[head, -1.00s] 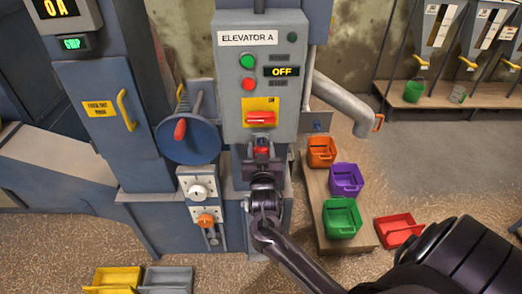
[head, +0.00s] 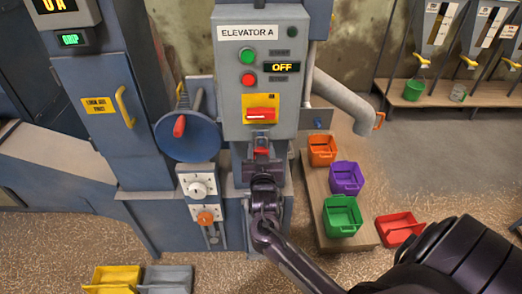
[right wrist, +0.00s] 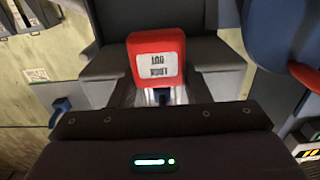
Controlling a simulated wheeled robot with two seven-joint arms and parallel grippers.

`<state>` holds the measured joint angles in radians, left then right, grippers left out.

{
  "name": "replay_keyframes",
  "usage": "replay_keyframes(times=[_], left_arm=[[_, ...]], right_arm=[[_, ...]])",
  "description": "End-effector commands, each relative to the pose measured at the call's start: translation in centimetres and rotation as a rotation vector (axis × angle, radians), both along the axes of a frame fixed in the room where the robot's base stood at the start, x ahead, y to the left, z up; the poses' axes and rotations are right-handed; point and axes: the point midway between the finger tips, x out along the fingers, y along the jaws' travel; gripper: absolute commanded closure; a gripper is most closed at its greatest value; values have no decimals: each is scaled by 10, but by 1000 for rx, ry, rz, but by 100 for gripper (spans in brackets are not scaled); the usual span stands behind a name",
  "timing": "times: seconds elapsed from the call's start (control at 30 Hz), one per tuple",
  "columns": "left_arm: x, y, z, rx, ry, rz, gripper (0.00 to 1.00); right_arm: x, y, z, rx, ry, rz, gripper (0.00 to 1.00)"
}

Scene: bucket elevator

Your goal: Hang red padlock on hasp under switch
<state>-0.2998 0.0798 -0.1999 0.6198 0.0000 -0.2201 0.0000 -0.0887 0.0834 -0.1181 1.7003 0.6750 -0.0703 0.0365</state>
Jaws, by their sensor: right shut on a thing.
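The red padlock (head: 261,151) is between the fingers of my right gripper (head: 262,159), just below the control box in the head view. In the right wrist view the padlock (right wrist: 156,63) shows its red body and white label, with the dark fingers of my right gripper (right wrist: 158,70) closed on both sides. The red switch handle (head: 260,114) lies level on its yellow plate, above the padlock. The hasp under the switch is too small and covered to make out. I cannot tell whether the padlock touches it. My left gripper is not in view.
The grey control box (head: 232,105) reads OFF. A blue disc (head: 190,143) with a red handle and a panel with an orange knob (head: 205,218) stand to the left. Orange, purple and green (head: 342,217) buckets stand on a low platform to the right, below a grey pipe (head: 342,96).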

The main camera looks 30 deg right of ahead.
Motion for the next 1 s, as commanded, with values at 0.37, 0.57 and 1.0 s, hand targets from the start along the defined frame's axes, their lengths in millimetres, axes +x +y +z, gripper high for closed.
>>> replay_keyframes(times=[0.37, 0.57, 1.0], left_arm=[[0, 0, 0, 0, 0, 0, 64], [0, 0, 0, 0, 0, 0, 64], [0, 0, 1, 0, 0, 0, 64]], right_arm=[[0, 0, 1, -1, -1, 0, 41], [0, 0, 1, -1, -1, 0, 31], [0, 0, 0, 0, 0, 0, 31]])
